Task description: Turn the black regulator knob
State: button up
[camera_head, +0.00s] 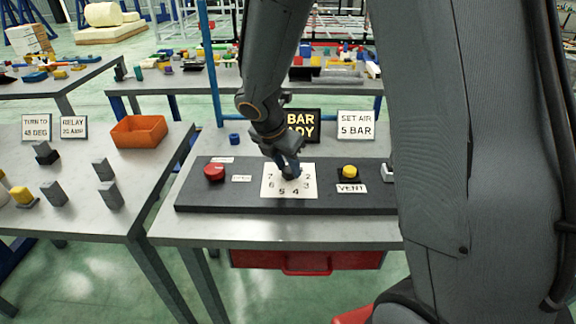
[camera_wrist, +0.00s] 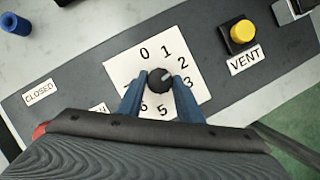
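The black regulator knob (camera_wrist: 159,80) sits in the middle of a white dial card (camera_wrist: 120,62) with numbers around it. A pale mark on the knob points to the upper right in the wrist view, roughly between 1 and 2. My gripper (camera_wrist: 160,84) has its blue fingers on both sides of the knob, close against it with no clear gap. In the head view my gripper (camera_head: 290,170) reaches down onto the dial card (camera_head: 272,190) and mostly hides the knob.
The dark panel (camera_head: 200,190) also carries a red button (camera_head: 214,172) on the left and a yellow VENT button (camera_head: 349,172) on the right. A "SET AIR 5 BAR" sign (camera_head: 356,125) stands behind. A side table holds an orange bin (camera_head: 139,131).

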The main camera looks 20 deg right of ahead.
jog(key=c, duration=0.5)
jog(key=m+g+p, duration=0.1)
jog(key=m, duration=0.1)
jog(key=m+g+h+p, duration=0.1)
jog(key=m, duration=0.2)
jog(key=shift+w+a+m, duration=0.1)
jog(key=shift+w+m, duration=0.05)
jog(key=shift+m, duration=0.15)
jog(key=m, duration=0.2)
jog(key=m+g, duration=0.1)
jog(key=m, duration=0.1)
jog(key=m+g+p, duration=0.1)
jog(key=m, duration=0.1)
jog(key=shift+w+y, duration=0.25)
jog(key=shift+y, duration=0.05)
jog(key=m+g, duration=0.1)
jog(key=m, duration=0.2)
jog(key=m+g+y, duration=0.1)
jog(key=m, duration=0.2)
jog(key=shift+w+d+m+g, duration=0.15)
jog(key=shift+d+m+g, duration=0.05)
jog(key=shift+m+g, duration=0.1)
jog(key=m+y, duration=0.1)
jog(key=m, duration=0.1)
jog(key=m+y, duration=0.1)
jog(key=m, duration=0.2)
jog(key=shift+d+g, duration=0.15)
jog(key=shift+g, duration=0.25)
jog(key=shift+m, duration=0.4)
